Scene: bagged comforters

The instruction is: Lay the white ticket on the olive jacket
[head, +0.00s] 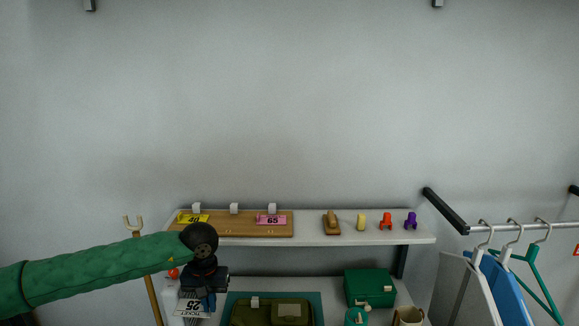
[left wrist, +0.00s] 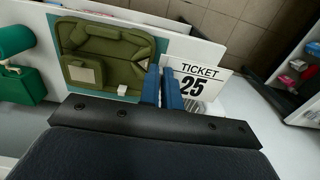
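The white ticket (head: 188,307), printed "TICKET 25", is pinched in my left gripper (head: 208,303) and hangs over the left end of the lower shelf. In the left wrist view the ticket (left wrist: 205,78) juts out to the right of the two blue fingers (left wrist: 162,80), which are close together. The olive jacket (head: 258,313) lies folded on a teal mat (head: 316,302), to the right of the gripper. The jacket (left wrist: 112,50) also shows in the left wrist view, left of the fingers, with a small white block on it. The ticket is apart from the jacket. My right gripper is not in view.
The upper shelf (head: 310,240) holds a wooden board (head: 240,229) with yellow and pink tickets, a brush and small coloured pieces. A green box (head: 369,287) stands right of the jacket. A rail with hangers (head: 515,228) is far right. A wooden pole (head: 151,290) stands at left.

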